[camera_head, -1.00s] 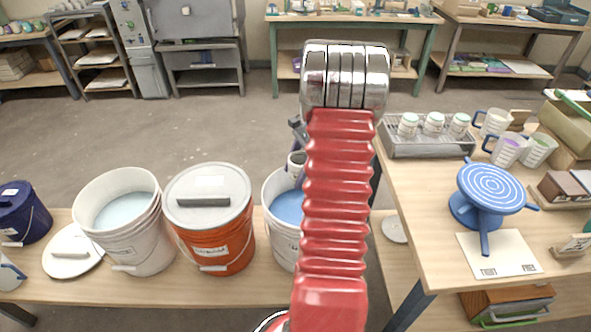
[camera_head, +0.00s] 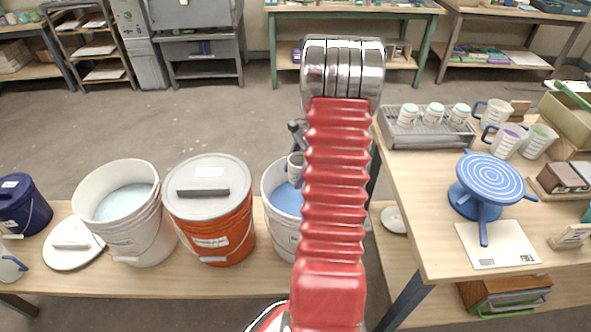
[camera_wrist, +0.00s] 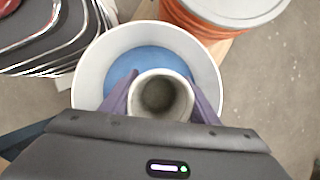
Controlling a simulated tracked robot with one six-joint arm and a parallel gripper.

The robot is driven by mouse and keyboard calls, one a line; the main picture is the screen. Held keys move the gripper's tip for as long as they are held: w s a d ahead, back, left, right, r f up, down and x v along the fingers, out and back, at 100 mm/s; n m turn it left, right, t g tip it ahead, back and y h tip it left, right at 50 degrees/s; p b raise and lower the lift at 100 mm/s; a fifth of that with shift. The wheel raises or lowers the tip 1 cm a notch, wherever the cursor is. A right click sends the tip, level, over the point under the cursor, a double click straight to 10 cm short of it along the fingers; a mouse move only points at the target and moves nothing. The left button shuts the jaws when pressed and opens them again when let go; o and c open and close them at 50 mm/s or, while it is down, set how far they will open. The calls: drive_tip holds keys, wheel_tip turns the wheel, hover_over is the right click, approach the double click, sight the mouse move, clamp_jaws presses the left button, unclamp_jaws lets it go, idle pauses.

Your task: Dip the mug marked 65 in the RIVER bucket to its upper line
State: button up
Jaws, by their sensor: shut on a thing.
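My gripper (camera_wrist: 160,100) is shut on a pale mug (camera_wrist: 178,82), its purple fingers on either side of it in the wrist view. The mug is upright with its open mouth toward the wrist camera. It is over a white bucket (camera_wrist: 92,80) holding blue glaze (camera_wrist: 125,66). In the head view the mug (camera_head: 294,168) shows partly beside my red arm, at the mouth of the same white bucket (camera_head: 283,236) with blue glaze (camera_head: 284,198). My arm hides much of this bucket. I cannot read the mug's mark, its lines or the bucket's label, or tell whether the mug touches the glaze.
An orange bucket (camera_head: 228,235) with a grey lid stands left of it, then a white bucket (camera_head: 143,240) of pale blue glaze, a lid (camera_head: 72,246) and a dark blue bucket (camera_head: 25,205). The right table holds a blue banding wheel (camera_head: 490,178), a rack (camera_head: 452,138) and mugs (camera_head: 505,142).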

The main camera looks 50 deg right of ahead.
wheel_tip(320, 180, down, 11)
drive_tip(key=shift+f, duration=0.15)
idle(1.5)
drive_tip(key=shift+f, duration=2.65)
drive_tip(key=shift+f, duration=1.05)
drive_tip(key=shift+f, duration=0.2)
drive_tip(key=shift+r, duration=0.15)
idle(0.4)
wheel_tip(320, 180, up, 8)
drive_tip(key=shift+r, duration=0.2)
idle(0.8)
